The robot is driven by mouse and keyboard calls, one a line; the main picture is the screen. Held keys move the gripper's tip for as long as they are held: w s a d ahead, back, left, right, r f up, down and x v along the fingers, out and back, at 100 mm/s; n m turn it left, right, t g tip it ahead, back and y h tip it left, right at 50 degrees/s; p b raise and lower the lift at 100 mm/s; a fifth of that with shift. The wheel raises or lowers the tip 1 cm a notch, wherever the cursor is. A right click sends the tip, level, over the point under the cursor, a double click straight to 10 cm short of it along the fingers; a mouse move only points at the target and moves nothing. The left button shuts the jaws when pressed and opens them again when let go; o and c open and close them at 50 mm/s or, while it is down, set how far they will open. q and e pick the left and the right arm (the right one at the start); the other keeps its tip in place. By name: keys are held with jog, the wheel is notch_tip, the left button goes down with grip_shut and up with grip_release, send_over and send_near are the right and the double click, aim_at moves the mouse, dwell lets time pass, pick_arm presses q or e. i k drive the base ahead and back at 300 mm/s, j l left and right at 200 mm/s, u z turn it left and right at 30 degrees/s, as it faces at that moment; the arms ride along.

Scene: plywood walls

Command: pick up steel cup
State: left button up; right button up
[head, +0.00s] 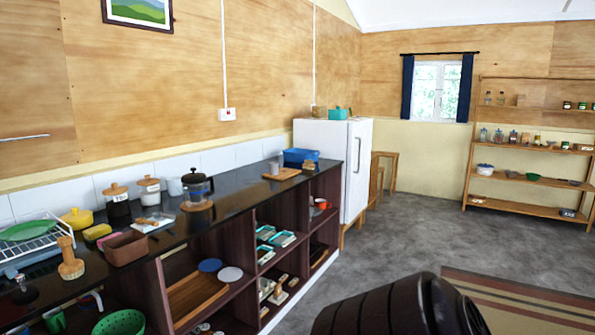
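A small grey cup-like thing (274,168) stands on a wooden board (289,173) at the far end of the black counter. It may be the steel cup, but it is too small to be sure of its material. A pale cup-shaped vessel (175,187) stands further left on the counter, behind the coffee press. Neither of my grippers shows in the head view.
The black counter (236,195) runs along the left wall, with a dish rack (40,243), jars and a coffee press (197,188) on it. Open shelves lie below. A white fridge (331,160) stands at its far end.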

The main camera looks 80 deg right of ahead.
aim_at(273, 166)
jog(key=z, duration=2.4)
jog(key=i+l+z, duration=0.2)
jog(key=i, duration=0.15)
jog(key=i+z, duration=0.55)
jog(key=i, duration=2.35)
jog(key=i+l+u, duration=0.2)
jog(key=i, duration=0.4)
jog(key=i+u, duration=0.15)
jog(key=i, duration=0.4)
jog(key=i+u, duration=0.2)
jog(key=u, duration=0.2)
jog(key=i+l+u, duration=0.1)
jog(key=u, duration=0.3)
jog(key=i+l+u, duration=0.2)
jog(key=u, duration=0.2)
jog(key=i, duration=0.1)
